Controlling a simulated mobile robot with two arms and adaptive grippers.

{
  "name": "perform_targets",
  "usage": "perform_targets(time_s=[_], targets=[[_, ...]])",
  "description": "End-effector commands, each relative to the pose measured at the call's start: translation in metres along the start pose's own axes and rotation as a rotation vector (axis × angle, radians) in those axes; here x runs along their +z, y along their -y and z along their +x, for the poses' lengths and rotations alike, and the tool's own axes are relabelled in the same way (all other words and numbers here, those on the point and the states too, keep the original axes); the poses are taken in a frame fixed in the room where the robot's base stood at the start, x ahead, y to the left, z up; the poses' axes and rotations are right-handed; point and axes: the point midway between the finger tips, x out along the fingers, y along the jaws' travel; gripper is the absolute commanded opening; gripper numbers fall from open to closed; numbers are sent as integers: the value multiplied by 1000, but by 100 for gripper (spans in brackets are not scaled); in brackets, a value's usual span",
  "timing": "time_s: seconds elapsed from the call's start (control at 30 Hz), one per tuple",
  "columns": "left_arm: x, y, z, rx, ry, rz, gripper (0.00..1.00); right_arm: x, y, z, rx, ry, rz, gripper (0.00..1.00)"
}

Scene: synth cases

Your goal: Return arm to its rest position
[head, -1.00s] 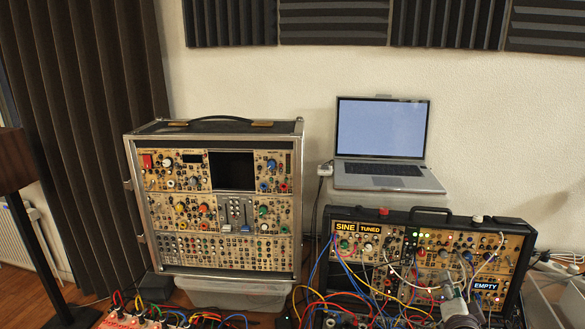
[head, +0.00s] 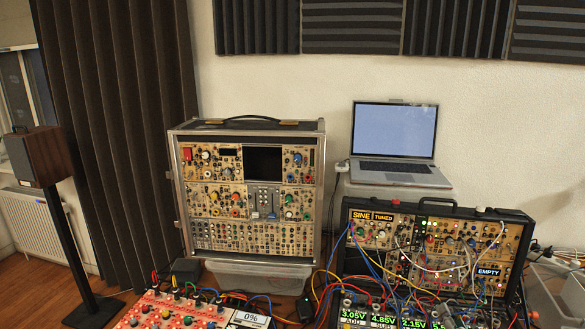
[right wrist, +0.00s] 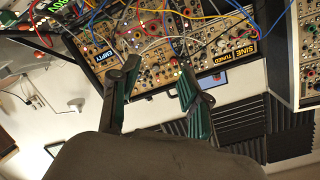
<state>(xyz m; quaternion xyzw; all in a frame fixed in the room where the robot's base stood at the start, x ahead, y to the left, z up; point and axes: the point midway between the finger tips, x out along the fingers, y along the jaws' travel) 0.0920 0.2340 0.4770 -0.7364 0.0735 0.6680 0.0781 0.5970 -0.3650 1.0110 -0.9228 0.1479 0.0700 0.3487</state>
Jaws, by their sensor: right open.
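My right gripper (right wrist: 158,66) shows in the right wrist view with its two dark fingers spread apart and nothing between them. Past the fingertips, in a tilted, upside-down view, is the cabled synth case (right wrist: 165,55) with the SINE, TUNED and EMPTY labels. In the head view this synth case (head: 386,235) stands at the right. I cannot clearly make out the right gripper in the head view. My left gripper is not in view.
A tall synth case (head: 247,205) stands on a clear plastic bin (head: 258,276). A laptop (head: 394,145) stands open behind the cabled case. A red panel (head: 180,310) and lit voltage displays (head: 383,318) line the front. A speaker (head: 40,156) on a stand is at the left.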

Motion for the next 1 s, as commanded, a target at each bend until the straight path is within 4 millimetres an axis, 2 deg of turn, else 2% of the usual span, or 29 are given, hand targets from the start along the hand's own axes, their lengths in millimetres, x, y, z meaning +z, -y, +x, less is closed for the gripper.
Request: perform_targets(time_s=[0.27, 0.37, 0.5, 0.6, 0.8, 1.0], targets=[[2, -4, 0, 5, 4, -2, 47, 66, -13, -55, 47, 255, -269, 47], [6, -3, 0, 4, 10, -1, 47, 95, -20, -88, 64, 378, -391, 47], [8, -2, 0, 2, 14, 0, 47, 137, -32, -145, 83, 575, -565, 47], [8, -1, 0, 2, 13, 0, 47, 157, -40, -183, 89, 693, -663, 47], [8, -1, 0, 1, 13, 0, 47, 181, -51, -245, 91, 875, -798, 47], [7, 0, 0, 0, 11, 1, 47, 194, -59, -296, 84, 1019, -894, 47]])
